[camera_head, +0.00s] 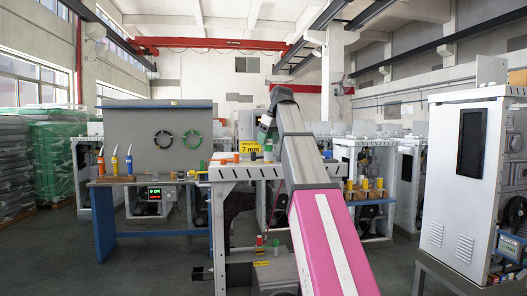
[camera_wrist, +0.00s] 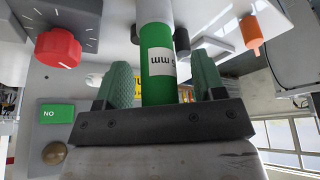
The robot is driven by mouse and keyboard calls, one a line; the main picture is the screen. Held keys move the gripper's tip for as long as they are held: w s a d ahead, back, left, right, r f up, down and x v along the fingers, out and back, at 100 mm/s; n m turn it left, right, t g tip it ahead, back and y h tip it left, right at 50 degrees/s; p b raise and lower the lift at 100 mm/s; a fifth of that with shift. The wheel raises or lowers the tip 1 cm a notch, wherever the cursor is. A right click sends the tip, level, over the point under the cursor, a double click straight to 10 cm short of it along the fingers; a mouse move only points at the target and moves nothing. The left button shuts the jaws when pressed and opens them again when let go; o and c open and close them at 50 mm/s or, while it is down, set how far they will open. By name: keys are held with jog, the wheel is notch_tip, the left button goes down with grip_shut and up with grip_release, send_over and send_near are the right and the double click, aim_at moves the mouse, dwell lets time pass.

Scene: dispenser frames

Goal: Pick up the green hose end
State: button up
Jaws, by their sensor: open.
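The green hose end (camera_wrist: 156,91) is a green cylinder with a white label reading "mm" in the wrist view. It stands between the two green-grey padded fingers of my gripper (camera_wrist: 161,72), with a visible gap on each side. The jaws are open and not closed on it. In the head view my gripper (camera_head: 265,126) is small, at the far end of my arm above the frame's top. A small green piece (camera_head: 268,152) shows just below it there. My arm hides part of the frame behind it.
An orange hose end (camera_wrist: 251,32) hangs to one side in the wrist view, and a red knob (camera_wrist: 62,44) to the other. A white cabinet (camera_head: 466,180) stands right.

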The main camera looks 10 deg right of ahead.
jog(key=shift+f, duration=0.1)
grip_shut()
